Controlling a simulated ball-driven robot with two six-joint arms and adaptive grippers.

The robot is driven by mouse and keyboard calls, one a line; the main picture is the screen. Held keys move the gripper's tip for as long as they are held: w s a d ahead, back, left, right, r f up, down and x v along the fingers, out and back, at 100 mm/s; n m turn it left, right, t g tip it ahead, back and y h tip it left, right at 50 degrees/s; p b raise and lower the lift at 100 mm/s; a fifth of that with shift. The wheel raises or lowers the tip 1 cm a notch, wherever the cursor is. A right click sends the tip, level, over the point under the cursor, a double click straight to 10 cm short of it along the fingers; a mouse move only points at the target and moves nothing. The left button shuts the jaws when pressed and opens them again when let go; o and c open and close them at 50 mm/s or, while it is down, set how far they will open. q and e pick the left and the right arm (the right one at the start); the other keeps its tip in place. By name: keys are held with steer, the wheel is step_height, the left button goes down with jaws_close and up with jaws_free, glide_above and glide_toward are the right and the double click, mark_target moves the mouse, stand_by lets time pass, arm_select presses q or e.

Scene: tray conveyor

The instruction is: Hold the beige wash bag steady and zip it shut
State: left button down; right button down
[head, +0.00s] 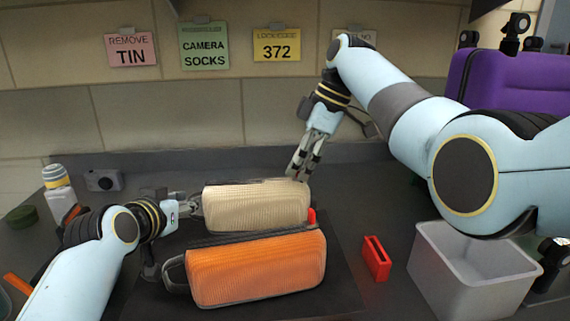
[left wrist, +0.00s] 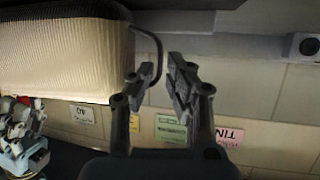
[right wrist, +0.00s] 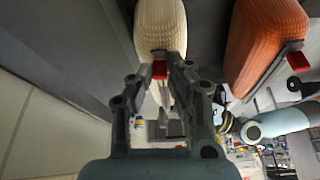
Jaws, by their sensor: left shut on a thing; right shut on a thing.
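The beige wash bag (head: 255,210) lies on the dark mat, behind the orange bag. Its ribbed side also shows in the left wrist view (left wrist: 60,60) and the right wrist view (right wrist: 160,25). My left gripper (head: 194,206) is at the bag's left end, shut on its dark end loop (left wrist: 157,50). My right gripper (head: 298,174) comes down at the bag's top right end. In the right wrist view it is shut on a red pull tab (right wrist: 159,69) at the bag's end. How far the zip is closed cannot be told.
The orange bag (head: 257,270) lies close in front, with its own red tab (right wrist: 298,61). A red holder (head: 376,258) and a grey bin (head: 470,262) stand to the right. A bottle (head: 60,190) and a small grey device (head: 104,180) are at the left back.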

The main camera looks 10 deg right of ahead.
arm_select(q)
steer(key=shift+a, duration=0.1)
arm_select(e)
steer(key=shift+d, duration=0.2)
steer(key=c, duration=1.3)
jaws_free()
steer(key=shift+o, duration=0.2)
steer(key=v, duration=0.7)
steer(key=shift+r, duration=0.25)
arm_select(q)
steer(key=c, duration=1.2)
jaws_free()
